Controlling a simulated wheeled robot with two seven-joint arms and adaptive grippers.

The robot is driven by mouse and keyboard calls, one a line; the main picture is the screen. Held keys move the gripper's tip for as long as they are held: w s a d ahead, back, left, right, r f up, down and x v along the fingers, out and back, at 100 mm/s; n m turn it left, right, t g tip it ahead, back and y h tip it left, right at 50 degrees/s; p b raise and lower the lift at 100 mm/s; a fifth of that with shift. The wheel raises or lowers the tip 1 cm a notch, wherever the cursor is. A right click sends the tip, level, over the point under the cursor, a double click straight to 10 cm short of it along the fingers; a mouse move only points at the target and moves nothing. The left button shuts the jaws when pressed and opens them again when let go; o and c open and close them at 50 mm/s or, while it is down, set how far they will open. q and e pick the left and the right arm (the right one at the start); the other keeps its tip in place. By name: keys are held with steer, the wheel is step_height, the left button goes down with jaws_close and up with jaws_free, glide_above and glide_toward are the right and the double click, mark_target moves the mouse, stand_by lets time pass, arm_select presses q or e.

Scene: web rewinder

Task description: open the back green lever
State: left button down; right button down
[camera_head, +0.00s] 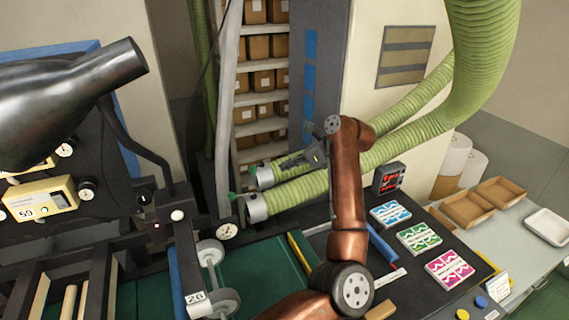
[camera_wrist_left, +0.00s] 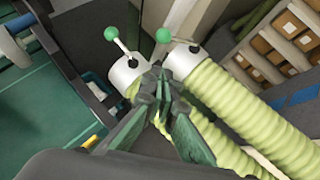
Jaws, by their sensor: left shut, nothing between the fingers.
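Two green hoses end in pale metal collars, each with a green-knobbed lever. The back green lever (camera_head: 252,170) is on the farther collar (camera_head: 264,177); in the left wrist view its knob (camera_wrist_left: 163,35) is upper middle, near the shelves. The front green lever (camera_head: 232,196) is on the nearer collar (camera_head: 256,208); its knob (camera_wrist_left: 111,33) shows left of the back one in the wrist view. My left gripper (camera_head: 284,163) is shut and empty, over the hoses close to the collars. Its fingertips (camera_wrist_left: 158,70) cover part of the collars in the wrist view; contact cannot be told.
Shelves of cardboard boxes (camera_head: 262,80) stand behind the hoses. A roller machine with a gauge (camera_head: 228,231) and green belt (camera_head: 262,262) lies in front and left. Coloured label panels (camera_head: 420,237) sit on the dark console at right. Thick hose (camera_head: 480,70) rises at right.

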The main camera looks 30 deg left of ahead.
arm_select(q)
steer(key=p, duration=0.3)
glide_toward(256, 166)
steer(key=f, duration=0.1)
steer(key=s+a+f, duration=0.2)
steer(key=shift+s+f, duration=0.2)
steer(key=shift+f, duration=0.1)
steer(key=shift+a+f, duration=0.2)
steer(key=shift+a, duration=0.35)
steer(key=shift+a+f, duration=0.1)
